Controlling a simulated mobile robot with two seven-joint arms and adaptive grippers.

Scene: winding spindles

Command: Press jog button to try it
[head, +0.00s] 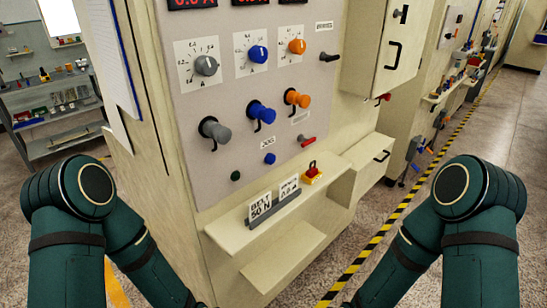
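A small label that seems to read JOG (268,143) is on the grey control panel (222,160) of the cream machine. A small round blue button (269,158) sits just below that label, low on the panel. Nothing covers the button. My two dark green arms show at the lower left and lower right, bent downward and apart from the panel. Both of my grippers are outside the picture.
Grey, blue and orange knobs (297,98) with hooks stick out above. A cream ledge (226,236) juts out below, holding signs (260,206) and a red padlock (312,172).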

